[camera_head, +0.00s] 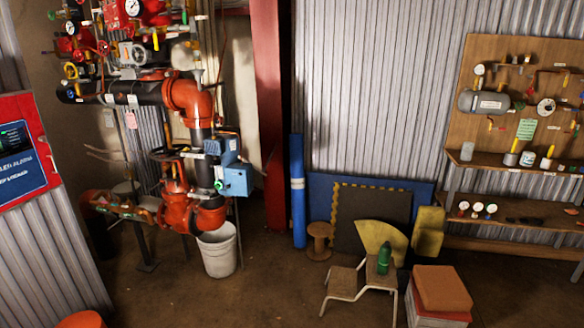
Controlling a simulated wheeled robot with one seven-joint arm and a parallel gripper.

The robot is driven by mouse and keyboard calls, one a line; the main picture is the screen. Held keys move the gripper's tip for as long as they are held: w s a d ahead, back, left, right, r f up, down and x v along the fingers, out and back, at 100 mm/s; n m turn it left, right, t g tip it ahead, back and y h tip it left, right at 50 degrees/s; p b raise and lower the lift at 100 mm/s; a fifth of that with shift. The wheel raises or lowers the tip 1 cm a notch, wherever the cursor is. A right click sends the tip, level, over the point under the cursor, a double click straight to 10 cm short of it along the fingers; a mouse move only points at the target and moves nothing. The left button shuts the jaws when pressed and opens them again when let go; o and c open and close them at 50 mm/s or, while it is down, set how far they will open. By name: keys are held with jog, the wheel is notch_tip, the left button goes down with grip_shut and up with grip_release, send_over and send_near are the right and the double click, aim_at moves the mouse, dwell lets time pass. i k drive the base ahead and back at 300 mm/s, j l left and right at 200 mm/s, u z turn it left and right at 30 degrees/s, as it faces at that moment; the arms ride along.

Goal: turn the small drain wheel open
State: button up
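The riser pipework (190,95), red and black with gauges and valves, stands at the left. Several handwheels show on it: a pale wheel (137,54) high up, a small yellow wheel (71,70) at the upper left, and a dark flat wheel (168,153) above the lower red valve (175,205). I cannot tell which is the small drain wheel, nor how far any wheel is turned. A white bucket (218,250) stands on the floor below the lower red elbow. My gripper is not in view.
A red panel (25,150) with a screen edges the left. A step stool (345,283) with a green bottle (384,258), stacked boxes (440,290) and leaning boards (372,215) stand at the right. A tool board (520,100) is farther right. The middle floor is clear.

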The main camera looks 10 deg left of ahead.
aim_at(78, 56)
jog(key=i+j+u, duration=0.1)
jog(key=i+u, duration=0.35)
jog(key=i+l+u, duration=0.1)
jog(key=i+u, duration=0.4)
jog(key=i+l+u, duration=0.3)
jog(key=i+u, duration=0.15)
jog(key=i, duration=0.15)
jog(key=i+j+u, duration=0.2)
jog(key=i+u, duration=0.25)
jog(key=i+j+u, duration=0.1)
jog(key=i+u, duration=0.65)
jog(key=u, duration=0.15)
